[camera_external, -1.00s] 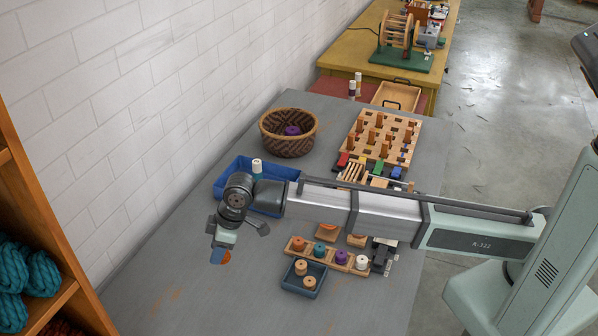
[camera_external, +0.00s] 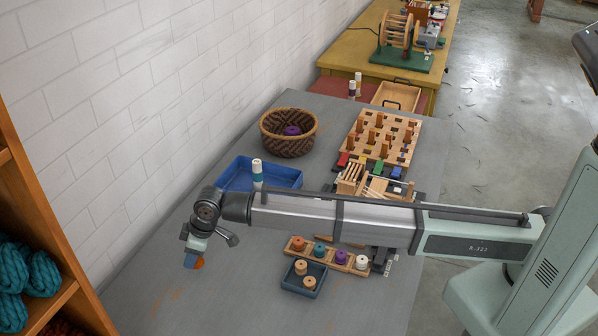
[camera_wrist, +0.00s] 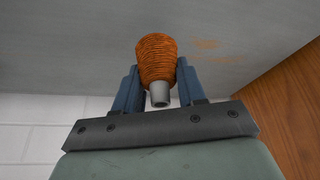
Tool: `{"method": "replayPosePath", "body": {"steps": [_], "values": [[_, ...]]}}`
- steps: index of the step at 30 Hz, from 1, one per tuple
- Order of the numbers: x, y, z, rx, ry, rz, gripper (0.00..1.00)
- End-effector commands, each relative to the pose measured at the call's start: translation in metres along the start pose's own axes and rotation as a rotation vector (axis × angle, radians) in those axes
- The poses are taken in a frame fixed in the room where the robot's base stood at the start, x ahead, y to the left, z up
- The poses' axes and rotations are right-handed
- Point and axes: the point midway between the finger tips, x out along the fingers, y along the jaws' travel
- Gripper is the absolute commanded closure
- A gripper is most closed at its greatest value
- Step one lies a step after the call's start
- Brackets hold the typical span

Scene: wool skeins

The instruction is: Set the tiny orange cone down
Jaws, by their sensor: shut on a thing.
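The tiny orange cone (camera_wrist: 157,58) is wound with orange thread and has a grey tip that points toward the wrist camera. My gripper (camera_wrist: 155,85) is shut on it, with one blue finger on each side. In the external view my gripper (camera_external: 194,262) hangs over the left part of the grey table (camera_external: 170,285), and a bit of the orange cone (camera_external: 199,264) shows beside the fingers. I cannot tell from these views how high the cone is above the table.
A blue tray (camera_external: 283,178) with a white-topped spool (camera_external: 257,168) and a woven basket (camera_external: 288,148) stand farther back. A peg rack (camera_external: 312,252) and a small dark blue tray (camera_external: 302,291) are to the right. The wooden shelf (camera_external: 45,240) stands at left. The table around my gripper is clear.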

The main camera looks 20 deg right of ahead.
Motion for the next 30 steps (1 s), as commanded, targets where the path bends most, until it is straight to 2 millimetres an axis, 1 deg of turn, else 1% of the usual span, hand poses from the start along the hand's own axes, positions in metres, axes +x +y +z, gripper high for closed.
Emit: {"method": "replayPosePath", "body": {"steps": [10,22,23,30], "values": [[0.033,0.0,0.014,0.0,-0.002,0.0,0.9],[0.036,0.0,0.015,0.0,-0.001,0.0,0.9],[0.036,0.0,0.015,0.0,-0.001,0.0,0.58],[0.036,0.0,0.015,-0.001,-0.001,0.0,0.35]]}}
